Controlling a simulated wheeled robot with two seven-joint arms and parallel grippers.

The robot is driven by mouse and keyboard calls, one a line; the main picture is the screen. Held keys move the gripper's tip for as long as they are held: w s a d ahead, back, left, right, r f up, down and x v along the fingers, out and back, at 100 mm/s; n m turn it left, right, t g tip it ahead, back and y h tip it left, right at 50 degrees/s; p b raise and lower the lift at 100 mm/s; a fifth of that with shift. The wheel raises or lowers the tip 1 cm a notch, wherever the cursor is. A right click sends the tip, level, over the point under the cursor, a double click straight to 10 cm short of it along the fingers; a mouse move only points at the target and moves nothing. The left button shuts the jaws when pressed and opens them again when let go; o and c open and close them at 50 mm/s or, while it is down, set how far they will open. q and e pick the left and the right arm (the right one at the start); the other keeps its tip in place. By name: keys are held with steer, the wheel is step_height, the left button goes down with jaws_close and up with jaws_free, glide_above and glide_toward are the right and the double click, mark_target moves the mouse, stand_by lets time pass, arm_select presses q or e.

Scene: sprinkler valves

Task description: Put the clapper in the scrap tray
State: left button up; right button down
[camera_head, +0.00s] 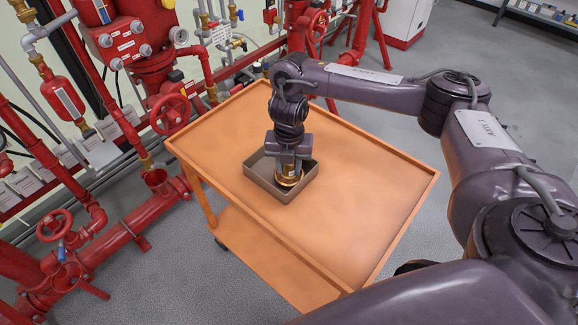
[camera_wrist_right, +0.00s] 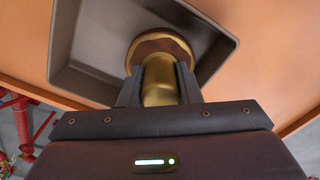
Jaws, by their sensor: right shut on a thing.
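The clapper (camera_head: 289,180), a brass piece with a round disc end, is held in my right gripper (camera_head: 288,166). In the right wrist view the brass stem of the clapper (camera_wrist_right: 159,82) is between the two dark fingers of the gripper (camera_wrist_right: 158,88), with the brown-faced disc beyond them. The scrap tray (camera_head: 300,191) is a shallow grey-brown square tray on the orange cart. The disc is over or inside the tray; I cannot tell whether it touches the floor. The tray's wall also shows in the right wrist view (camera_wrist_right: 62,45). My left gripper is not in view.
The orange cart top (camera_head: 370,190) is clear around the tray. Red pipes and a red handwheel (camera_head: 171,114) stand close along the cart's left side. Grey floor is open at the right.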

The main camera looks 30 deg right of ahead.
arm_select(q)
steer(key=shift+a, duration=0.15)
arm_select(e)
steer(key=c, duration=1.5)
jaws_free()
steer(key=o, duration=0.4)
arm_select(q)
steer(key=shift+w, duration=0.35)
arm_select(e)
steer(key=shift+o, duration=0.2)
step_height(320, 180, up, 12)
steer(key=p, duration=0.3)
steer(key=shift+r+p, duration=0.1)
steer(key=shift+p, duration=0.25)
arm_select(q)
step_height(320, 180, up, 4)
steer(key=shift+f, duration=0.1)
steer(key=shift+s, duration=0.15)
arm_select(e)
steer(key=shift+s, duration=0.1)
